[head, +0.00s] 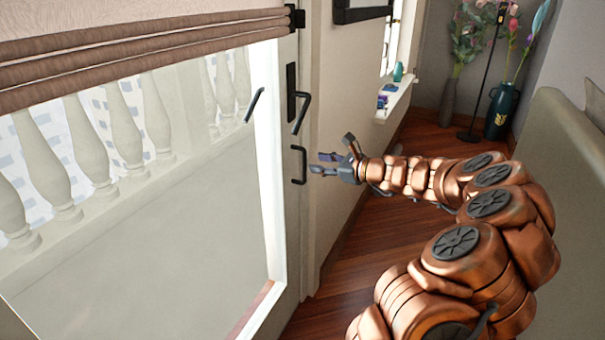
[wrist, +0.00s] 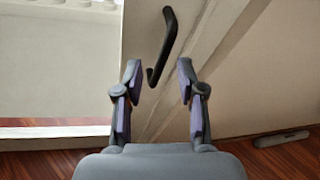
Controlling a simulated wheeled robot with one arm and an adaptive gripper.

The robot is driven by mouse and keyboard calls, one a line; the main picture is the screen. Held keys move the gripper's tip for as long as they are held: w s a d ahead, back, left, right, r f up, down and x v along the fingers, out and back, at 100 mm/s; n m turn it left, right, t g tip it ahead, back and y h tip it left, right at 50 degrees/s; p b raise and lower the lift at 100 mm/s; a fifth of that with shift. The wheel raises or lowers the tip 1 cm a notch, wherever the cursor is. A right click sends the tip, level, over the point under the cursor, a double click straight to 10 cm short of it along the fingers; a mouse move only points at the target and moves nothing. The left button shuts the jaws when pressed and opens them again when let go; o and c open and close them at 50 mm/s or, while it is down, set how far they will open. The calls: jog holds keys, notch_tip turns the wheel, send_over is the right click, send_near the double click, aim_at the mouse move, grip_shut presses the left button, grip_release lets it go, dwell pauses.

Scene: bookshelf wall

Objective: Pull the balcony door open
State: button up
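The balcony door (head: 288,215) has a pale frame around a large glass pane (head: 180,220). A black lever handle (head: 301,112) sits on a dark plate on its right side, with a black bar-shaped pull handle (head: 300,166) below it. My gripper (head: 334,154) is open and empty, just right of the pull handle in the head view. In the wrist view, a black handle (wrist: 168,42), apparently the pull, lies ahead of and partly between the open fingertips (wrist: 159,70). I see no contact with it. I cannot tell whether the door is fully shut.
A rolled brown blind (head: 150,50) hangs over the glass. A balustrade (head: 130,130) stands outside. A greenish sofa-like piece (head: 545,140) is at right. Vases with flowers (head: 502,110) stand in the far corner. Wooden floor (head: 385,235) between wall and arm is clear.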

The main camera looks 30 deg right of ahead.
aim_at(304, 180)
jog(key=shift+w+a+f+m+t+y+b, duration=0.15)
jog(key=shift+w+a+f+m+t+b, duration=0.2)
jog(key=shift+w+f+m, duration=0.55)
jog(key=shift+w+a+f+m+t+y+b, duration=0.15)
jog(key=shift+w+f+m+t+b, duration=0.25)
jog(key=shift+w, duration=0.95)
jog(key=shift+w+a+f+m+t+y+b, duration=0.1)
jog(key=shift+w+a+f+m+t+b, duration=0.25)
jog(key=shift+w+f, duration=0.6)
jog(key=shift+w+d+r, duration=0.1)
jog(key=shift+w+r, duration=0.05)
grip_shut()
